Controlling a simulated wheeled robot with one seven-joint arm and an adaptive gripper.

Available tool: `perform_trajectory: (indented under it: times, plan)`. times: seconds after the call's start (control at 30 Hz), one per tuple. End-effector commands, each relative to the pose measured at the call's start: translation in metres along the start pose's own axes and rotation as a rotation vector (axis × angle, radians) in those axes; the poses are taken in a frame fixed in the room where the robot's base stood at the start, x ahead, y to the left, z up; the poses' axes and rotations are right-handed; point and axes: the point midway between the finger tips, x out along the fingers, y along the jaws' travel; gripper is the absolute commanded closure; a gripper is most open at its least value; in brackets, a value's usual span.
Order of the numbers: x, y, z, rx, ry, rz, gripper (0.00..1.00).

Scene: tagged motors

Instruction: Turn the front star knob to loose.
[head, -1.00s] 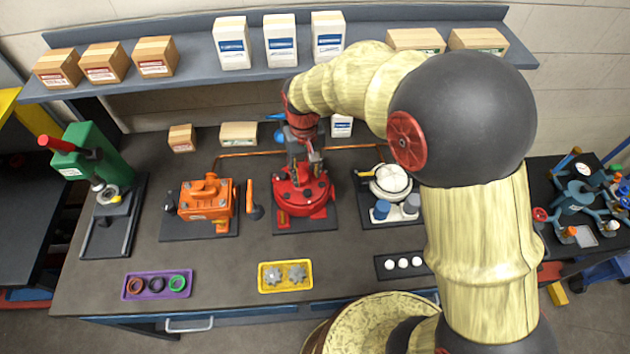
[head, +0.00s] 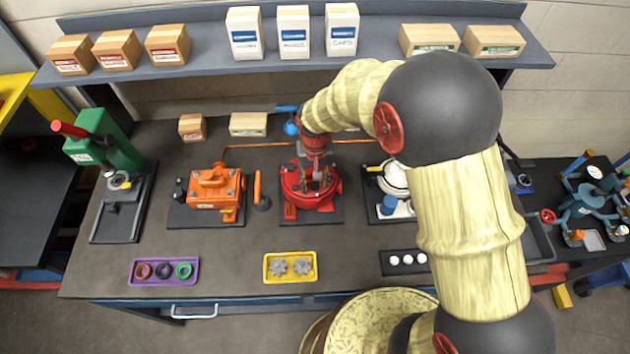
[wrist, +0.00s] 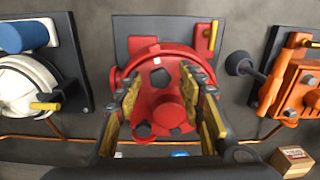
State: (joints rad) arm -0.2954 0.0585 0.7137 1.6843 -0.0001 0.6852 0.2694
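The red motor (head: 298,197) sits on a dark base plate at the middle of the bench. In the wrist view its round red top (wrist: 170,98) carries dark star-like knobs. One dark knob (wrist: 160,77), on the side toward the base plate's bare front part, shows between my fingertips. Other dark knobs (wrist: 144,130) lie further back, partly behind the fingers. My gripper (wrist: 161,74) is open, its yellow-padded fingers pointing down at the motor on either side of the front knob. It also shows over the motor in the head view (head: 318,186). I cannot tell whether the fingers touch the knob.
An orange motor (head: 215,188) stands to the left and a white unit (head: 396,178) to the right, partly behind my arm. A purple tray (head: 165,282) and a yellow tray (head: 291,279) lie at the front. A loaded shelf (head: 370,60) runs above the back.

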Motion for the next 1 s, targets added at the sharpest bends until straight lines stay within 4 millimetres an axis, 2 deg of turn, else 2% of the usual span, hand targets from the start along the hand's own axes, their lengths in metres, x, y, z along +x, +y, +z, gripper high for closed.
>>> perform_trajectory:
  times: [0.17,0.83,1.0]
  plan:
    - [-0.0003,0.0000,-0.0002,0.000,0.000,0.000,0.61]
    - [-0.0007,-0.0001,-0.0002,0.000,0.000,0.000,0.99]
    - [-0.0007,-0.0001,-0.0002,-0.001,0.000,0.000,1.00]
